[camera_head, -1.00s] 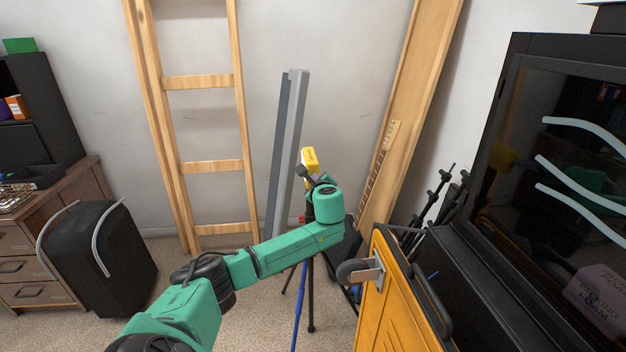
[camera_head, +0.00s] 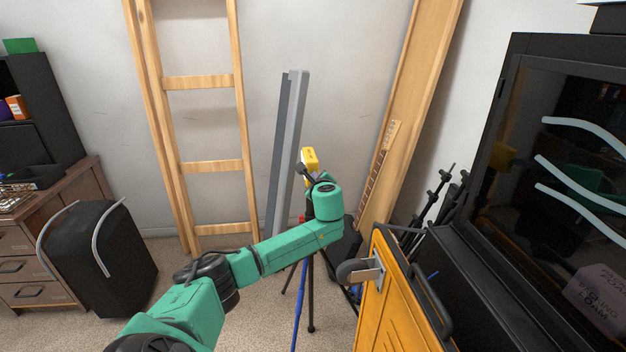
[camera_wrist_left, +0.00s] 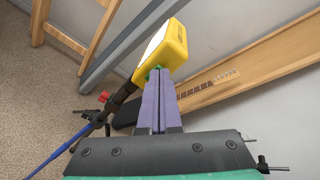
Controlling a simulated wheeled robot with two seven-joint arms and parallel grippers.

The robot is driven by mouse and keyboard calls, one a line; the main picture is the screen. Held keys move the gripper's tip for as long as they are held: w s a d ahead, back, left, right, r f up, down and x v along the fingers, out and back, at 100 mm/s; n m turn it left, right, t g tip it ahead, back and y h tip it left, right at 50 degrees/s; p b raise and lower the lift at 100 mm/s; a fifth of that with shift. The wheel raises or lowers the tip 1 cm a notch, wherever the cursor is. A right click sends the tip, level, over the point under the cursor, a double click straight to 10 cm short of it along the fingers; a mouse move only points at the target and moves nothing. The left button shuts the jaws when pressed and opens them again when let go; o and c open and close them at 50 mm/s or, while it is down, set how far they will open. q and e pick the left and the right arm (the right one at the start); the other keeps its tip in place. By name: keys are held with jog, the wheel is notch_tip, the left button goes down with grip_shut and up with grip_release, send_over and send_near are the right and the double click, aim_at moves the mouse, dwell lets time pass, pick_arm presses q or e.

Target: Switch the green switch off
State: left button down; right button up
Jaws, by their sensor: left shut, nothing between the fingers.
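A yellow work lamp (camera_head: 310,158) stands on a tripod (camera_head: 310,290) in front of the back wall, partly hidden by my left arm. In the left wrist view the lamp (camera_wrist_left: 172,48) is close, with its pale front face turned to the left. A small green switch (camera_wrist_left: 148,75) shows at the lamp's lower rear, partly covered by my fingertips. My left gripper (camera_wrist_left: 157,72) is shut and empty. Its purple fingers point at the lamp, with their tips right at the switch; I cannot tell whether they touch it. My right gripper is out of view.
A wooden ladder (camera_head: 200,166) and a grey metal beam (camera_head: 284,150) lean on the wall behind. An orange cabinet (camera_head: 400,315) and a black glass-fronted case (camera_head: 515,75) crowd the right. A black suitcase (camera_head: 100,255) stands at left.

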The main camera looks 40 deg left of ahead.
pick_arm(q)
jog(key=shift+w+a+f, duration=0.1)
jog(key=shift+w+a, duration=0.15)
jog(key=shift+a, duration=0.05)
dwell(0.6)
jog(key=p+v, duration=0.2)
jog(key=v, duration=0.1)
jog(key=f+p+v, duration=0.1)
jog(key=p+v, duration=0.1)
jog(key=shift+s+d+f+p, duration=0.1)
jog(key=shift+s+d+p, duration=0.2)
jog(key=shift+d, duration=0.15)
jog(key=shift+d, duration=0.1)
jog(key=b+v, duration=0.1)
jog(key=v, duration=1.3)
jog(key=shift+s+b, duration=0.2)
jog(key=shift+b, duration=0.2)
